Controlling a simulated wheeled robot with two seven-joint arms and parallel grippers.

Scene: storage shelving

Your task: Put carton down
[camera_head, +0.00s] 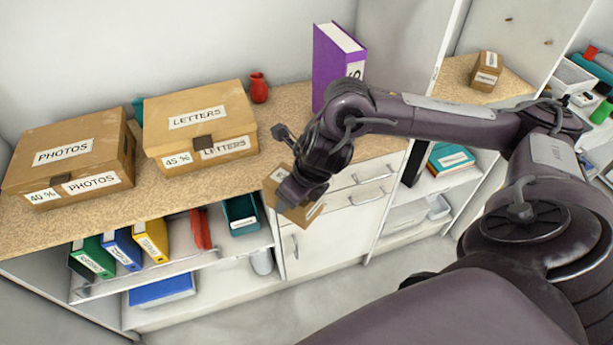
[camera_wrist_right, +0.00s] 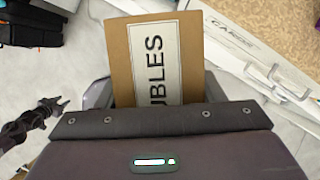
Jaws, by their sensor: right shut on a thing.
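A small brown carton (camera_head: 303,214) is held in my right gripper (camera_head: 296,190), in front of the cabinet and close to the counter's front edge in the head view. The gripper hides part of it.
The speckled counter (camera_head: 215,190) bears a PHOTOS box (camera_head: 72,155), a LETTERS box (camera_head: 200,128), a red vase (camera_head: 259,88) and a purple binder (camera_head: 335,65). Counter room is free right of LETTERS. Another small carton (camera_head: 486,71) sits on the right-hand shelf.

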